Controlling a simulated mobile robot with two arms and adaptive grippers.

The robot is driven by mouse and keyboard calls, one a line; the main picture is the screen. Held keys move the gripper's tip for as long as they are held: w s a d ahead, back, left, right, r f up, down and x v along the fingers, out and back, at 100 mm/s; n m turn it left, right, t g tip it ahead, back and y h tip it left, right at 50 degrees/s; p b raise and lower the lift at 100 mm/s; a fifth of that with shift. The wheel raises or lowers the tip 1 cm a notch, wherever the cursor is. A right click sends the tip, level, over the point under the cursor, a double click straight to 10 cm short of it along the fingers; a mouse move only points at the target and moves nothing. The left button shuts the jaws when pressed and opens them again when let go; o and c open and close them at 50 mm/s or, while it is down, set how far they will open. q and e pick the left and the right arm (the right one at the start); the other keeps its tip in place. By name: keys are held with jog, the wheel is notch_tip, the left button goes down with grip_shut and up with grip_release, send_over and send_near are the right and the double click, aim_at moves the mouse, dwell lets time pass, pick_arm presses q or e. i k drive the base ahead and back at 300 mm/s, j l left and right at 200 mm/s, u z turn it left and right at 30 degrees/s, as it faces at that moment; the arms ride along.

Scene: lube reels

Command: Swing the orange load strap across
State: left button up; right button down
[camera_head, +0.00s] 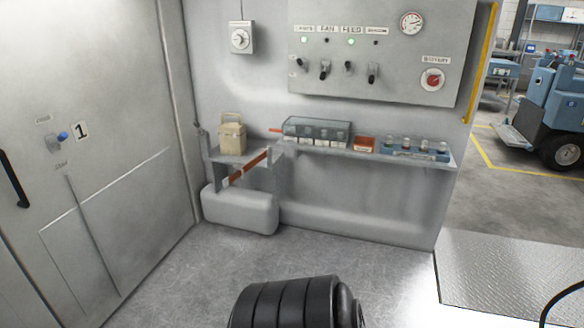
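The orange load strap (248,168) is a flat orange-red band with pale marks near its lower end. It slants from lower left to upper right across the front of a small grey shelf bay (226,164). A beige container (232,138) with a handle stands on that bay, behind and above the strap. I cannot tell how the strap's ends are fastened. Neither of my grippers is in view.
A grey ledge (400,157) to the right holds a clear-lidded box (317,133), a small orange box (365,144) and a blue rack of bottles (412,150). A switch panel (385,50) hangs above. A grey door (90,150) stands left. Floor before the bay is clear.

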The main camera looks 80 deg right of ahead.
aim_at(238, 173)
jog(key=z, duration=2.4)
jog(key=i+j, duration=0.15)
jog(key=i, duration=1.05)
jog(key=i+l+z, duration=0.05)
